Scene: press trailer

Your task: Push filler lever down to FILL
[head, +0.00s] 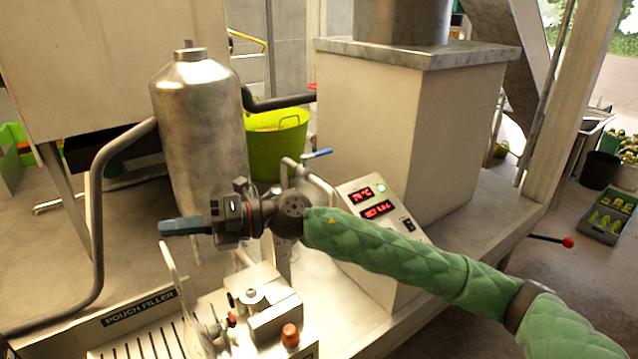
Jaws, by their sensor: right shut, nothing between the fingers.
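The pouch filler (140,307) stands at the lower left, with its name plate on the front and a slotted drip tray below. Pale curved metal bars rise beside the tray. A metal block (272,312) with an orange knob (290,335) and a small red-tipped part sits to its right. I cannot tell which part is the filler lever, and no FILL mark is readable. My right gripper (170,227) points left above the filler, its blue-grey fingers shut and empty. It hides part of the steel tank's lower side. Whether it touches anything is unclear. My left gripper is out of view.
A steel tank (200,125) with dark pipes stands behind the gripper. A blue-handled valve (317,154) and a control box with red displays (375,208) are near my right arm. A red-knobbed lever (568,242) sticks out at the right. A green tub (277,140) stands behind.

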